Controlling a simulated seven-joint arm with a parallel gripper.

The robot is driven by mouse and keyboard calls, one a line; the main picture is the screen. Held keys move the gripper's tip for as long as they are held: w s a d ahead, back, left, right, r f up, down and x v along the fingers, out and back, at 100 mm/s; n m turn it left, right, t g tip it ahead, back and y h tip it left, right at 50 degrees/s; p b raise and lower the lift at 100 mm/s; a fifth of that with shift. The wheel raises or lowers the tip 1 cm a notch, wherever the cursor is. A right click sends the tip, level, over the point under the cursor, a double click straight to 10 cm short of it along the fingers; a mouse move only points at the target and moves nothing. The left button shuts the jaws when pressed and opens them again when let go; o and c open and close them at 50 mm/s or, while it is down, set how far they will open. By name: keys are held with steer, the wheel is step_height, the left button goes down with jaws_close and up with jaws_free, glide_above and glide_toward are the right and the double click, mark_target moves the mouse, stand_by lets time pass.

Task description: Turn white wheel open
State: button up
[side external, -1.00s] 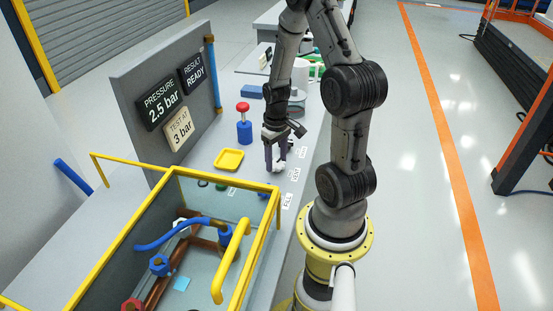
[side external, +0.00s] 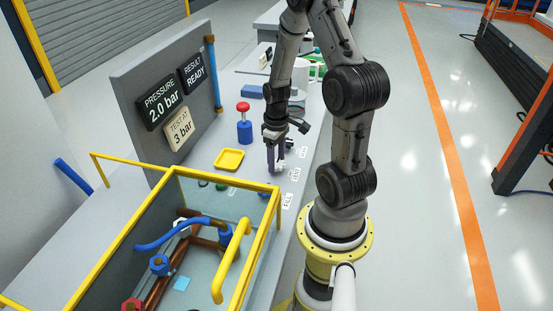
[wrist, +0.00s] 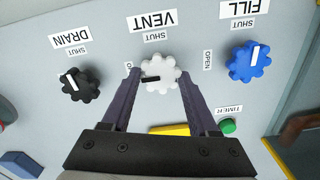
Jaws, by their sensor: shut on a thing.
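The white wheel (wrist: 165,66) sits under the VENT label (wrist: 155,20) in the wrist view. My gripper (wrist: 159,77) is shut on it, with one finger on each side of its rim. The dark bar on the wheel points left, toward a small label mostly hidden behind the left finger; the SHUT label (wrist: 154,38) is above the wheel in the picture. In the side view my gripper (side external: 277,167) points down at the panel, and the wheel is mostly hidden there.
A black DRAIN wheel (wrist: 80,83) and a blue FILL wheel (wrist: 248,61) stand on either side. A green TIMER button (wrist: 227,126) is nearby. The pressure display (side external: 160,104) reads 2.0 bar. A yellow tray (side external: 229,159) and a yellow-framed tank (side external: 277,215) are close by.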

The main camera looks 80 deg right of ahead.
mark_target(276, 162)
steer(key=o, duration=1.4)
steer(key=shift+c, duration=0.2)
step_height(276, 162, up, 14)
steer(key=shift+w, duration=0.1)
steer(key=w+a+r+n+t+h, duration=0.1)
steer(key=w+a+r+n+t, duration=0.25)
steer(key=a+r, duration=0.7)
steer(key=s+a+t, duration=0.1)
steer(key=s+a, duration=0.2)
steer(key=a, duration=0.2)
steer(key=s+a+t+y, duration=0.1)
steer(key=s+a, duration=0.3)
steer(key=a, duration=0.2)
steer(key=shift+a+m, duration=0.25)
steer(key=shift+m, duration=0.1)
